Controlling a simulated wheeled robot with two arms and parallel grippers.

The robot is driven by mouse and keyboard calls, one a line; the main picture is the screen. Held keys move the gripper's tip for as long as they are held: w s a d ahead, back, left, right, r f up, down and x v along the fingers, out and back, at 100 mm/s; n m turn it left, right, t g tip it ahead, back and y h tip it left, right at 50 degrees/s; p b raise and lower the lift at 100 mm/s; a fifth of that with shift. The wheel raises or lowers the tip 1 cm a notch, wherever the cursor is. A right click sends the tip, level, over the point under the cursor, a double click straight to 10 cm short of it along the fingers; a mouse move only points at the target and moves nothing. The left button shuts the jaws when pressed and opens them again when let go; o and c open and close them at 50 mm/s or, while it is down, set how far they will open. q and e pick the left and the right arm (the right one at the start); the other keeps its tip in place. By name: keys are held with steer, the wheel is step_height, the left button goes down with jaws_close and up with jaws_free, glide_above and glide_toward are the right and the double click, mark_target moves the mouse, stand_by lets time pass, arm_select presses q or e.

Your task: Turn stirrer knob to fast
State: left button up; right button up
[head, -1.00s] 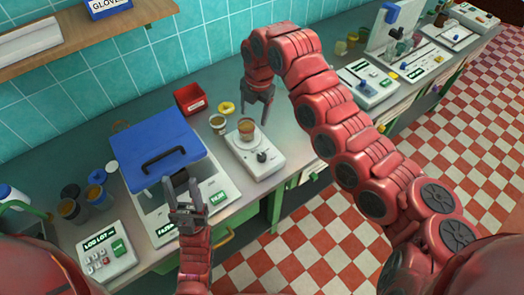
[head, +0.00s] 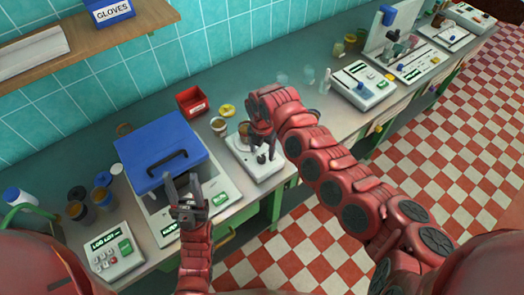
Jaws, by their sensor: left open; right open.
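The stirrer (head: 240,163) is a white box on the bench with a jar (head: 244,130) of brown liquid on top, partly hidden by my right gripper. Its dark knob (head: 261,158) is on the front part of the top. My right gripper (head: 264,153) is open, pointing down over the stirrer at the knob. I cannot tell whether its fingers touch the knob. The knob's markings are too small to read. My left gripper (head: 183,184) is open and empty in front of the blue-lidded machine (head: 160,150).
A red bin (head: 192,101), a small cup (head: 218,125) and a yellow ring (head: 227,110) stand behind the stirrer. A keypad box (head: 113,250) and several jars are at the left. More lab devices (head: 362,86) line the bench to the right.

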mark_target(262, 157)
steer(key=shift+f, duration=1.55)
jaws_close()
